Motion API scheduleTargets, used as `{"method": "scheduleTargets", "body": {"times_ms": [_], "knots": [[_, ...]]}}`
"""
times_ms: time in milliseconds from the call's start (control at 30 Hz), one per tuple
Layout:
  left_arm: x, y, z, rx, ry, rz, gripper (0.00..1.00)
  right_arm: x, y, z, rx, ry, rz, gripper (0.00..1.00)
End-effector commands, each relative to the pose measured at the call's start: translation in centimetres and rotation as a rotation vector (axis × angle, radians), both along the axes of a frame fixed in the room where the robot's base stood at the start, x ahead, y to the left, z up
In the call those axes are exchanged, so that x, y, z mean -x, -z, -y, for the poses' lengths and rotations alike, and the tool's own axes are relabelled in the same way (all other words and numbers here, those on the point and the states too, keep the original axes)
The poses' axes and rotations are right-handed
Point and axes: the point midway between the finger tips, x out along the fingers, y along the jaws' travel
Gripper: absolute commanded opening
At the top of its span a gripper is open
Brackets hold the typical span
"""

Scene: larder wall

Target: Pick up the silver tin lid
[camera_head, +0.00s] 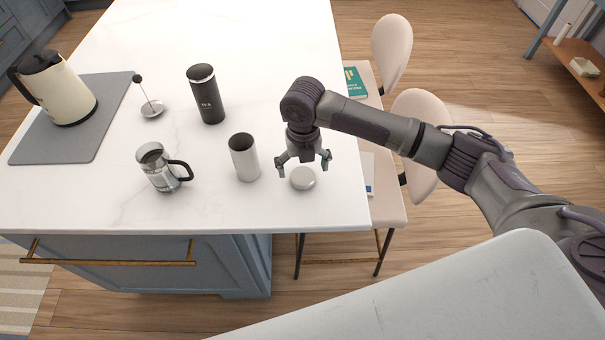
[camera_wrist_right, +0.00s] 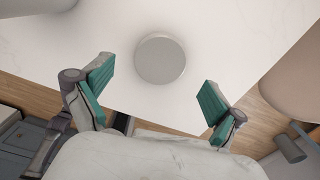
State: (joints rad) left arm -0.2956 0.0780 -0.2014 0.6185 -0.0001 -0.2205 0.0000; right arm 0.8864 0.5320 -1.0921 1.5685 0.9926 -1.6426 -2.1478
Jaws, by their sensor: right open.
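The silver tin lid (camera_head: 302,178) is a small round disc lying flat on the white countertop near its front right corner. My right gripper (camera_head: 303,165) is open and empty just above and behind it, fingers pointing down. In the right wrist view the lid (camera_wrist_right: 160,58) lies beyond the fingertips, between the lines of the two teal finger pads of the gripper (camera_wrist_right: 157,95), apart from both. An open silver tin (camera_head: 244,157) stands upright left of the lid. My left gripper is not in view.
On the white counter (camera_head: 260,50) stand a black tea canister (camera_head: 206,94), a glass press jug (camera_head: 162,168), a plunger (camera_head: 151,108) and a cream kettle (camera_head: 62,88) on a grey mat (camera_head: 45,140). Chairs (camera_head: 415,110) stand along the right edge.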

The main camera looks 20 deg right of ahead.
Motion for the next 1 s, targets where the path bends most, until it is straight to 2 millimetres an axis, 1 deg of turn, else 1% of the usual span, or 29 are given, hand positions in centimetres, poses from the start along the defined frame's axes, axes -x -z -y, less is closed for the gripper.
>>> {"method": "scheduleTargets", "body": {"times_ms": [33, 100, 200, 300, 467, 567, 700, 767, 800, 1000], "knots": [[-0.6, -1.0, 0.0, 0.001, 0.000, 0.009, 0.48, 0.2, 0.5, -0.1, 0.000, 0.001, -0.005, 0.95], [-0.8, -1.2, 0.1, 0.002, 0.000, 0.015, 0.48, 0.1, 1.6, -0.1, 0.000, 0.002, -0.003, 0.95], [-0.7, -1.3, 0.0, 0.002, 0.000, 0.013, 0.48, 0.1, 2.7, -0.1, 0.001, 0.000, -0.001, 0.95], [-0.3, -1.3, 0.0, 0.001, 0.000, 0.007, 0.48, 0.1, 3.1, -0.1, 0.000, -0.001, 0.001, 0.95], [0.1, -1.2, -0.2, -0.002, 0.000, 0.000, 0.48, 0.1, 3.1, -0.1, 0.000, -0.001, 0.001, 0.95], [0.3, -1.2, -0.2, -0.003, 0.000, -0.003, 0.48, 0.1, 3.1, -0.1, 0.000, 0.000, 0.001, 0.80], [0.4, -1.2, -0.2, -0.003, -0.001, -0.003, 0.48, 0.1, 3.1, -0.1, 0.000, 0.000, 0.001, 0.57], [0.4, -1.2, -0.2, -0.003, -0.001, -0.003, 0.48, 0.1, 3.1, -0.1, 0.000, 0.000, 0.001, 0.47], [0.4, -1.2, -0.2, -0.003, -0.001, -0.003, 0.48, 0.1, 3.1, -0.1, 0.000, 0.000, 0.001, 0.44], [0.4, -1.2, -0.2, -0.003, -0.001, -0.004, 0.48, 0.1, 3.1, -0.1, 0.000, 0.000, 0.001, 0.44]]}}
